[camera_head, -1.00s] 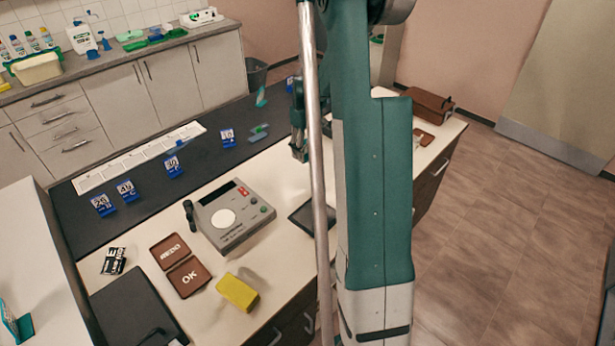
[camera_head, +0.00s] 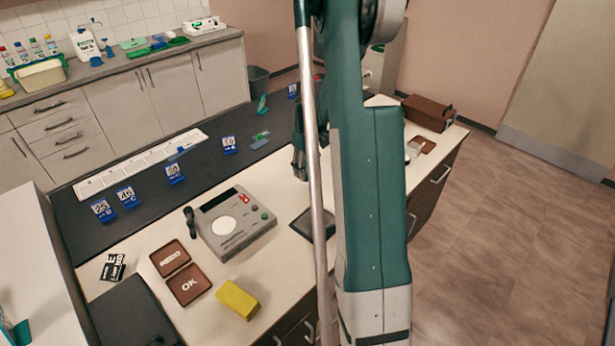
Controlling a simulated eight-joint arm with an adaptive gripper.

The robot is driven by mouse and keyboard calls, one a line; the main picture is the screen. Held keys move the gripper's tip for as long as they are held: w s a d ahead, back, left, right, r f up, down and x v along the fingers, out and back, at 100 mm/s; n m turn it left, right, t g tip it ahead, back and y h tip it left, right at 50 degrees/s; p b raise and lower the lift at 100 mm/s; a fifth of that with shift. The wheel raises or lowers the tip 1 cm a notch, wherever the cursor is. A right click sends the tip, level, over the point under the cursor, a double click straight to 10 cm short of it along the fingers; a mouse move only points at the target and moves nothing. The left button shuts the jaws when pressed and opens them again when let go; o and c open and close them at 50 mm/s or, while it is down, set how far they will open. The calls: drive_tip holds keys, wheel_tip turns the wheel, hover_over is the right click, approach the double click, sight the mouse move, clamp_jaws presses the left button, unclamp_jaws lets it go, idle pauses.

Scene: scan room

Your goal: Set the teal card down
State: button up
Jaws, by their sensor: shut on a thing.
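My gripper (camera_head: 300,168) is mostly hidden behind my own arm. Its dark fingers show just left of the metal rod, over the back right part of the worktop. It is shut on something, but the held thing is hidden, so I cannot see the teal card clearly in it. A flat teal-green piece (camera_head: 260,137) lies on the dark mat (camera_head: 205,190) near the blue number tag (camera_head: 229,145). A small upright teal piece (camera_head: 262,103) stands farther back. I cannot tell whether either is a card.
The grey device (camera_head: 232,224), brown REDO (camera_head: 170,257) and OK (camera_head: 188,285) plates and yellow block (camera_head: 238,299) occupy the front. A dark square pad (camera_head: 312,223) lies beside my arm. A brown case (camera_head: 428,112) stands at the back right.

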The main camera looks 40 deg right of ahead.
sight(308, 171)
drive_tip(key=shift+f, duration=1.9)
drive_tip(key=shift+f+b, duration=0.15)
drive_tip(key=shift+b, duration=0.2)
drive_tip(key=o, duration=0.9)
drive_tip(key=shift+r, duration=0.2)
wheel_tip(308, 171, up, 12)
drive_tip(key=shift+f+p, duration=0.1)
drive_tip(key=shift+p, duration=0.6)
